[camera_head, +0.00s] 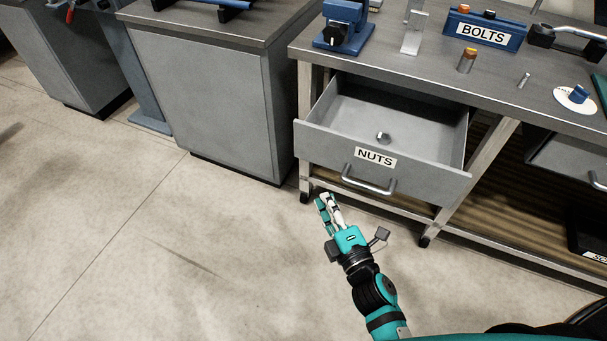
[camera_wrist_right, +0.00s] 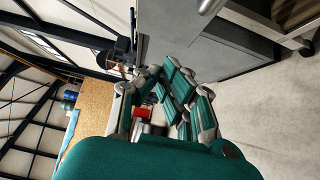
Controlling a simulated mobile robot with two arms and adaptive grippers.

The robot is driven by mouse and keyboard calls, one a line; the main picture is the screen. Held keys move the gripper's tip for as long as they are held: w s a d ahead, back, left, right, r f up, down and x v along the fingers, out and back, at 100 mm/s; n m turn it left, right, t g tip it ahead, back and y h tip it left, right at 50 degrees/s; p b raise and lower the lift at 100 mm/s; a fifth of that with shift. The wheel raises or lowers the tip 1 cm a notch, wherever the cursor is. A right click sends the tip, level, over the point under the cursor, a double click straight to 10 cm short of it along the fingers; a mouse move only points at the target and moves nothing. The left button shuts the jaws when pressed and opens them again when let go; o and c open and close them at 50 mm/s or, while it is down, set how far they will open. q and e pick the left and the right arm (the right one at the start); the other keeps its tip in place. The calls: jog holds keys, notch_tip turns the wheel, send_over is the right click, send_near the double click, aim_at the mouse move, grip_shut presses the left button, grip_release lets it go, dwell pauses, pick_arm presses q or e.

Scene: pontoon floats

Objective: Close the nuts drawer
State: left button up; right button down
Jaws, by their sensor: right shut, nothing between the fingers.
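The nuts drawer (camera_head: 330,150) is a grey drawer labelled NUTS, pulled well out from under the workbench. A small metal nut (camera_head: 383,138) lies inside on its floor. Its bar handle (camera_head: 368,182) is on the front panel, below the label. My right gripper (camera_head: 325,203) is teal and grey, shut and empty, and appears in front of and a little left of the handle in the head view, apart from it. The fingers also show in the right wrist view (camera_wrist_right: 175,95), with grey cabinet panels beyond them. My left gripper is out of view.
The workbench top (camera_head: 430,65) carries a blue BOLTS bin (camera_head: 485,32), a blue vise-like tool (camera_head: 345,27) and small metal parts. A grey cabinet (camera_head: 205,95) stands left of the bench. Another drawer (camera_head: 570,158) is at the right. Floor in front is clear.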

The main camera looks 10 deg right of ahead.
jog(key=p, duration=0.2)
send_near(313, 146)
jog(key=w+a, duration=0.2)
jog(key=w, duration=0.2)
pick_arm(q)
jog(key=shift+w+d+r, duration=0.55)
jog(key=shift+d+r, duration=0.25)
pick_arm(e)
jog(key=shift+w+d, duration=0.4)
jog(key=shift+w, duration=0.1)
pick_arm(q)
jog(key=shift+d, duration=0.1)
pick_arm(e)
jog(key=shift+d, duration=0.1)
